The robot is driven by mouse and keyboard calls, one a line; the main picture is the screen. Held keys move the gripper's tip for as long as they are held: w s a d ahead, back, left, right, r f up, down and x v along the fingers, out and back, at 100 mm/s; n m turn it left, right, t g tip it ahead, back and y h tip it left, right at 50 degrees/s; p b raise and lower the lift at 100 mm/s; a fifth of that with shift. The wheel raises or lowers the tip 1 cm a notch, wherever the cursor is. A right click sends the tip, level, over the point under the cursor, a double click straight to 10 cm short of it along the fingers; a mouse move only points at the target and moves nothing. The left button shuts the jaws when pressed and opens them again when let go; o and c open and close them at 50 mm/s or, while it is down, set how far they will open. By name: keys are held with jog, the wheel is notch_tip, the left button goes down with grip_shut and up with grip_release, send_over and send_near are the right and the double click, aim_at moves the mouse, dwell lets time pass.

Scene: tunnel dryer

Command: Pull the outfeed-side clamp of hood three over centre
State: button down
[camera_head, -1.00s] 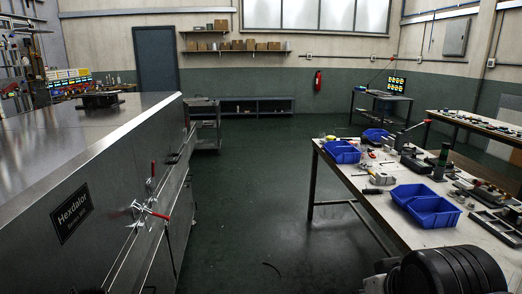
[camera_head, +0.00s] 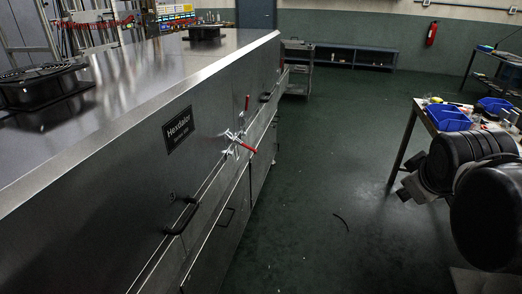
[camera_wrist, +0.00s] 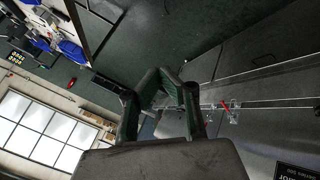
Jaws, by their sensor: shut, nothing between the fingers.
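Two toggle clamps sit close together at the seam on the dryer's side in the head view. One clamp (camera_head: 247,103) has its red handle upright; the nearer clamp (camera_head: 246,147) has its red handle sticking outward from the panel. I cannot tell which is the outfeed-side clamp of hood three.
The dryer (camera_head: 140,120) fills the left, with a Hexdalor plate (camera_head: 178,129), black handles (camera_head: 181,216) and fans on top. A workbench with blue bins (camera_head: 447,117) stands at right. The green aisle floor between is clear except for a thin dark curved object (camera_head: 341,222).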

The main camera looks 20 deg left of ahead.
aim_at(243, 145)
jog(key=w+a+f+n+t+y+b, duration=0.1)
jog(key=w+a+f+n, duration=0.2)
jog(key=w+a+n, duration=0.5)
jog(key=w+a+f+n+t, duration=0.15)
jog(key=w+a+n, duration=0.35)
jog(key=w+a, duration=0.8)
jog(key=w+a+f+n+y, duration=0.1)
jog(key=a+f+n, duration=0.4)
jog(key=a, duration=0.5)
jog(key=a+f+n+y+b, duration=0.1)
jog(key=a+f+n, duration=0.2)
jog(key=a+f, duration=0.45)
jog(key=w+a+f+n+y, duration=0.1)
jog(key=a+f+n, duration=0.3)
jog(key=a, duration=0.8)
jog(key=d+b+x, duration=0.1)
jog(key=b+x, duration=0.1)
jog(key=x, duration=0.8)
jog(key=shift+t, duration=0.45)
jog(key=shift+w+d+r, duration=0.1)
jog(key=shift+d+r, duration=0.1)
jog(key=shift+r, duration=0.45)
jog(key=shift+w+d+r, duration=0.15)
jog(key=shift+r, duration=0.5)
jog(key=shift+w+d+r, duration=0.1)
jog(key=shift+d+r, duration=0.1)
jog(key=shift+r, duration=0.45)
jog(key=shift+r, duration=0.1)
